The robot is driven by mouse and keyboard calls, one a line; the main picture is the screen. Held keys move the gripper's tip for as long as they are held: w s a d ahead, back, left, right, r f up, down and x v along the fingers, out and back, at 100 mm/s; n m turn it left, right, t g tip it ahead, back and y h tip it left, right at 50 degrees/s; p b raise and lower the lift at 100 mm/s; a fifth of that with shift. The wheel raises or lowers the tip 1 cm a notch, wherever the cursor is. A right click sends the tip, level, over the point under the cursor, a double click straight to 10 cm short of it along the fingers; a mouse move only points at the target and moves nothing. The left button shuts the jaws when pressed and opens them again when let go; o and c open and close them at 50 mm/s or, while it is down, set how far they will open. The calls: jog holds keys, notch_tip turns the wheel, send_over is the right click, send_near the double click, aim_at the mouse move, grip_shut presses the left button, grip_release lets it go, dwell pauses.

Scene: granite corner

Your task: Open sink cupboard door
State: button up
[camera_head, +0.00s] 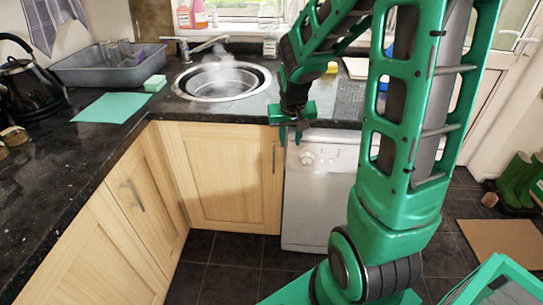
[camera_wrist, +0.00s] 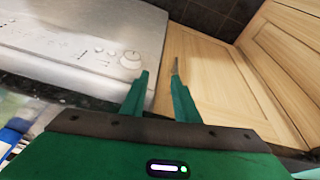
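The sink cupboard door (camera_head: 222,180) is a pale wood panel under the sink and looks closed. Its slim vertical metal handle (camera_head: 273,157) is near the right edge, beside the dishwasher. My gripper (camera_head: 290,134) points down at the worktop edge, near the top of the handle. In the wrist view the door (camera_wrist: 205,85) fills the area right of centre. The handle (camera_wrist: 175,66) shows just past the tip of the right finger. My gripper (camera_wrist: 160,80) has its fingers apart with nothing held. I cannot tell whether a finger touches the handle.
The white dishwasher (camera_head: 318,195) stands right of the door. The steaming sink (camera_head: 222,80) is set in the dark worktop (camera_head: 65,180) above. Another cupboard door (camera_head: 140,195) meets the corner on the left. The dark tiled floor (camera_head: 232,268) before the door is clear.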

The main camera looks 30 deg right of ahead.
jog(key=t, duration=0.1)
send_near(274, 152)
jog(key=f, duration=0.1)
jog(key=x, duration=1.1)
jog(key=shift+w+r, duration=0.1)
jog(key=shift+w, duration=0.1)
grip_shut()
